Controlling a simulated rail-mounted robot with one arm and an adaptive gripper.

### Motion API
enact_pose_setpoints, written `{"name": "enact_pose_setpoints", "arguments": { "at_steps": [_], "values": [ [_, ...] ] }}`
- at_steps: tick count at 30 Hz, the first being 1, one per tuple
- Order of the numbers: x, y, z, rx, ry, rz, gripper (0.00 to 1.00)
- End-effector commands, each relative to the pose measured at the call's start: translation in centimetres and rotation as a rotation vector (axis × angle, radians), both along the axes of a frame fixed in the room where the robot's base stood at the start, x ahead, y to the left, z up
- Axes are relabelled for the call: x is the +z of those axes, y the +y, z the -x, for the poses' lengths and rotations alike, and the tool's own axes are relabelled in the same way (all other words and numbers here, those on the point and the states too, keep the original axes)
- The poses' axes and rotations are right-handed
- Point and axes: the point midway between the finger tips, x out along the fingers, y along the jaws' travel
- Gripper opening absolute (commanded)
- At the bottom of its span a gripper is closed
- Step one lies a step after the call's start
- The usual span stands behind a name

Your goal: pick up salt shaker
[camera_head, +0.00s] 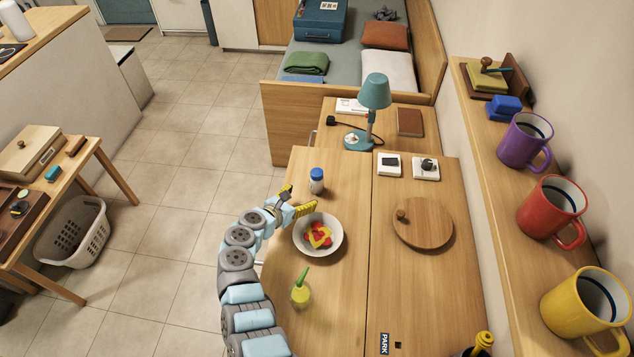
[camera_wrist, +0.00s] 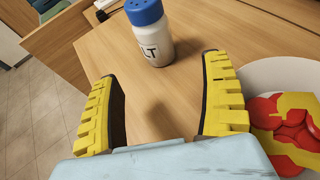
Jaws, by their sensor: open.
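The salt shaker (camera_head: 317,182) is a small white bottle with a blue cap, upright on the wooden table, beyond the white bowl. In the wrist view the salt shaker (camera_wrist: 154,42) stands ahead of my fingertips, with the letters "LT" showing on its side. My gripper (camera_head: 297,199) has yellow-padded fingers and is open and empty, just on the near left side of the shaker. In the wrist view my gripper (camera_wrist: 158,68) has its fingers spread wide, with bare table between them. The shaker is not between the fingers.
A white bowl (camera_head: 299,238) with red and yellow food stands close to my right finger. A teal lamp (camera_head: 374,93) stands behind the shaker. A round wooden lid (camera_head: 423,223) lies to the right. The table's left edge is close by.

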Motion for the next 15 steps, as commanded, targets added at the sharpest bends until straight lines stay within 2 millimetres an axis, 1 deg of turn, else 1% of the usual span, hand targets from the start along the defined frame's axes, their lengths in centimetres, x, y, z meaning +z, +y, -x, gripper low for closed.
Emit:
{"name": "enact_pose_setpoints", "arguments": {
  "at_steps": [6,9,15],
  "values": [
    [-0.8,-1.2,-1.6,-0.001,-0.001,0.002,0.8],
    [-1.2,-1.5,-2.2,0.002,0.001,0.003,0.8],
    [-1.4,-2.2,-3.1,0.0,-0.001,0.002,0.8]
  ]
}}
